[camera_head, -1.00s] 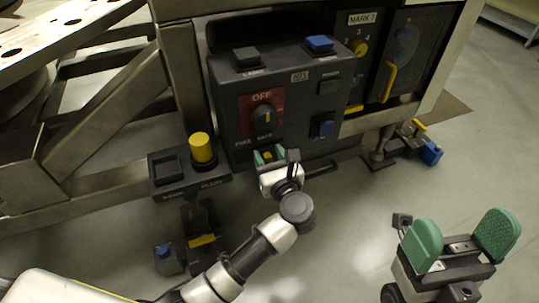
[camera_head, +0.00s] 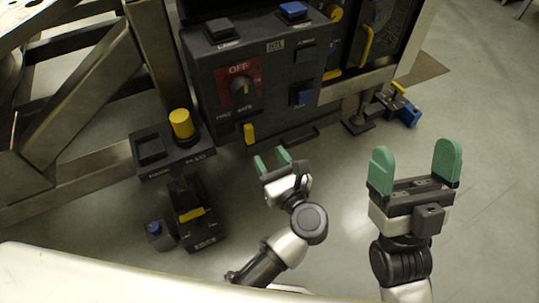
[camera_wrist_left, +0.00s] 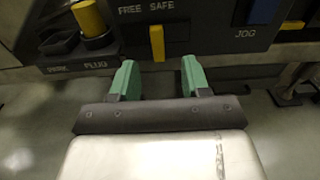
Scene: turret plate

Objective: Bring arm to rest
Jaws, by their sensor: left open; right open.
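My left gripper (camera_head: 271,162) is open and empty, with green fingers, just in front of the dark control box (camera_head: 210,75). In the left wrist view its fingers (camera_wrist_left: 158,80) are spread apart below a small yellow lever (camera_wrist_left: 157,43). The yellow lever (camera_head: 249,133) stands at the lower front edge of the box in the head view, apart from the fingers. My right gripper (camera_head: 416,168) is open and empty over the floor at right, its green fingers pointing up in the picture.
The box carries a dial (camera_head: 241,88) on a red OFF label and a blue button (camera_head: 301,95). A panel with a yellow plug (camera_head: 182,123) is at left. A black pedal-like unit (camera_head: 194,214) stands on the floor below it. The floor (camera_head: 480,120) at right is clear.

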